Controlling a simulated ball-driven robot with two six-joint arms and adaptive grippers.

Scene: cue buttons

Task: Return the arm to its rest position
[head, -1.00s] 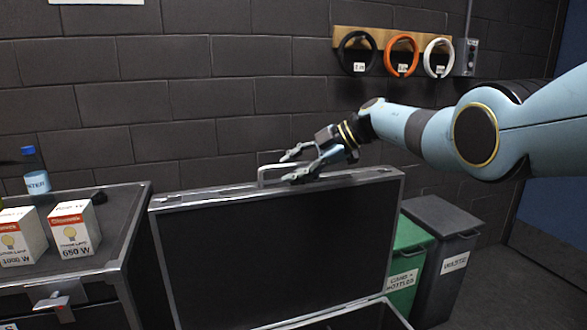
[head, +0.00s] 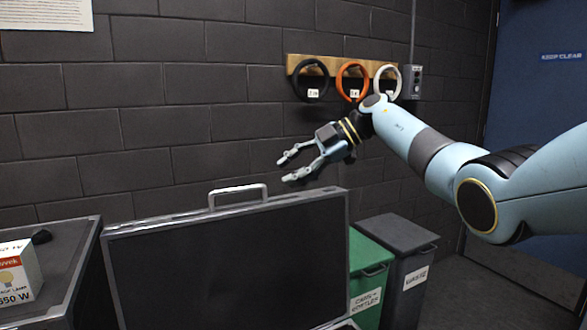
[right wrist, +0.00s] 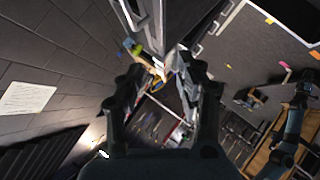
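My right gripper (head: 291,169) is open and empty in the head view. It is in the air above and to the right of the handle of the dark case (head: 230,262), apart from it. The right arm comes in from the right edge. In the right wrist view the two dark fingers (right wrist: 165,92) stand apart with nothing held between them. My left gripper is not seen in the head view.
The case lid stands upright, its handle (head: 239,187) on top. A dark cabinet (head: 72,240) with a lamp box (head: 20,272) is at left. Green (head: 366,262) and grey (head: 398,240) bins stand right of the case. Cable rings (head: 352,82) hang on the wall.

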